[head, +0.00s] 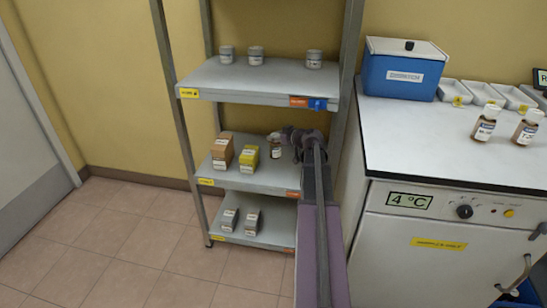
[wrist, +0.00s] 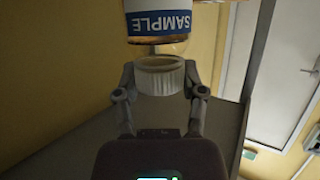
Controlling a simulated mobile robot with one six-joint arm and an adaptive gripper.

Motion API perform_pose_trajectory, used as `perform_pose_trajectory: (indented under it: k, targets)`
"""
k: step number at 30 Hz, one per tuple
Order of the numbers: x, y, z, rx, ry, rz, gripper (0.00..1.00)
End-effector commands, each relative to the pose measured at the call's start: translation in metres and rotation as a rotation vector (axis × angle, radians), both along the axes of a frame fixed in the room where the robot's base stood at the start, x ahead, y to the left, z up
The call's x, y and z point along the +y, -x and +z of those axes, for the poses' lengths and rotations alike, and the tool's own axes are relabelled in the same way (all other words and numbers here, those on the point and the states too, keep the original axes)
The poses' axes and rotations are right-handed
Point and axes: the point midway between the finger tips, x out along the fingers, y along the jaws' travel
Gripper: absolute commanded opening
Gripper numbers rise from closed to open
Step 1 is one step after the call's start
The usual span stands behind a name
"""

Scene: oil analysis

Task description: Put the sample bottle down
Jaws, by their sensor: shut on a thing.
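The sample bottle (head: 276,151) is a small amber bottle with a white cap, at the middle shelf (head: 262,184) of the rack. My gripper (head: 280,138) reaches in from the right and is shut on its cap. In the wrist view the sample bottle (wrist: 160,22) shows its blue-and-white SAMPLE label, and the ribbed white cap sits between the two fingers of my gripper (wrist: 160,80). The bottle looks upright in the head view. I cannot tell whether its base touches the shelf.
A brown box (head: 222,152) and a yellow box (head: 249,158) stand left of the bottle. Several grey-lidded jars are on the top shelf (head: 260,78). Two grey boxes stand on the bottom shelf (head: 268,234). Two more amber bottles (head: 486,123) (head: 527,128) stand on the white counter (head: 420,140).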

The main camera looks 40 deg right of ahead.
Motion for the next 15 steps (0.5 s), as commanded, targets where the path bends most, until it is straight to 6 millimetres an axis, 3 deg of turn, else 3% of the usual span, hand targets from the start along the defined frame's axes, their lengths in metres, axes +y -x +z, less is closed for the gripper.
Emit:
perform_pose_trajectory:
  k: [6, 15]
  targets:
    - [0.0, 0.0, -0.027, 0.0, 0.0, 0.001, 0.0]
    - [0.001, -0.001, -0.044, 0.0, 0.0, 0.001, 0.0]
